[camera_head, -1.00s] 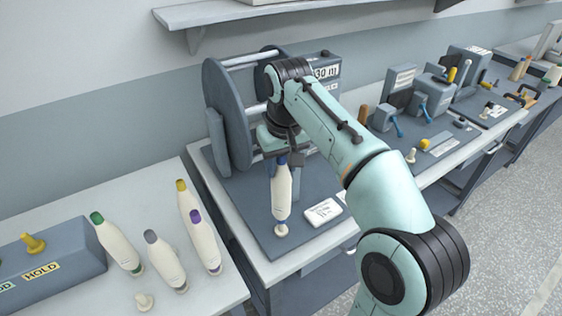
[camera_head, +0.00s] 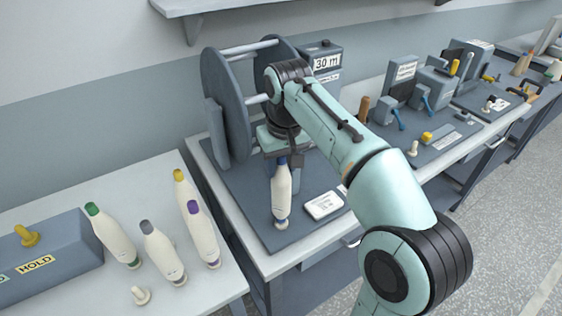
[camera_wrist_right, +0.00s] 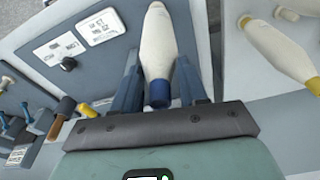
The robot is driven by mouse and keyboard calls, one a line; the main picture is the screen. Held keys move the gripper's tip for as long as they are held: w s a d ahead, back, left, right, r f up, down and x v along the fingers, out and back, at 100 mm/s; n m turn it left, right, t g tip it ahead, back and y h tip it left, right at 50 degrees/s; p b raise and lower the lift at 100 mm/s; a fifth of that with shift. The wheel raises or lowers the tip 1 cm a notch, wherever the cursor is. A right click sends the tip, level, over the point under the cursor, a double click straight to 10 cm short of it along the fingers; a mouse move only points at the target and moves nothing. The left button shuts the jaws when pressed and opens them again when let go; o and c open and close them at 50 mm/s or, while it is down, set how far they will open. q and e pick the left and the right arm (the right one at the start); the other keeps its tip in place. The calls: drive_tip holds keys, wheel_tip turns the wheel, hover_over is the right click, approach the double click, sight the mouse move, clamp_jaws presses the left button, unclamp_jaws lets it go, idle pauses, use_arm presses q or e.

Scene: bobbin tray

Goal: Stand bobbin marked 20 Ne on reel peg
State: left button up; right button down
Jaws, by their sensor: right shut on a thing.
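A white bobbin with a blue top (camera_head: 282,195) stands upright on the dark base plate of the reel (camera_head: 225,110). The peg seen there before is now hidden under the bobbin's foot. My right gripper (camera_head: 281,156) is shut on the bobbin's blue upper end. In the right wrist view the two fingers (camera_wrist_right: 159,75) lie on either side of the bobbin (camera_wrist_right: 160,45), near its blue end (camera_wrist_right: 160,94). The 20 Ne marking is too small to read. My left gripper is not in view.
Bobbins with green (camera_head: 112,235), grey (camera_head: 162,252), yellow (camera_head: 188,200) and purple (camera_head: 203,235) tops stand on the left table. A bare peg (camera_head: 140,295) and a HOLD block (camera_head: 60,258) are there too. A white label card (camera_head: 323,205) lies right of the held bobbin.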

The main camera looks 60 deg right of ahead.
drive_tip(key=shift+f+b, duration=0.4)
drive_tip(key=shift+f, duration=0.15)
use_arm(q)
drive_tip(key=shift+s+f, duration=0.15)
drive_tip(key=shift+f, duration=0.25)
use_arm(e)
drive_tip(key=c, duration=0.5)
unclamp_jaws()
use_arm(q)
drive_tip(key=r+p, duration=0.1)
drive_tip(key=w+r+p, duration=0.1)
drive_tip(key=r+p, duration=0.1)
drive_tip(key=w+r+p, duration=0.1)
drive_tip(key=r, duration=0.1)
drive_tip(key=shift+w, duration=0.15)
use_arm(e)
drive_tip(key=r, duration=0.4)
drive_tip(key=s+a+r, duration=0.1)
drive_tip(key=r, duration=0.8)
drive_tip(key=shift+s+a+r, duration=0.15)
drive_tip(key=shift+s+a, duration=0.05)
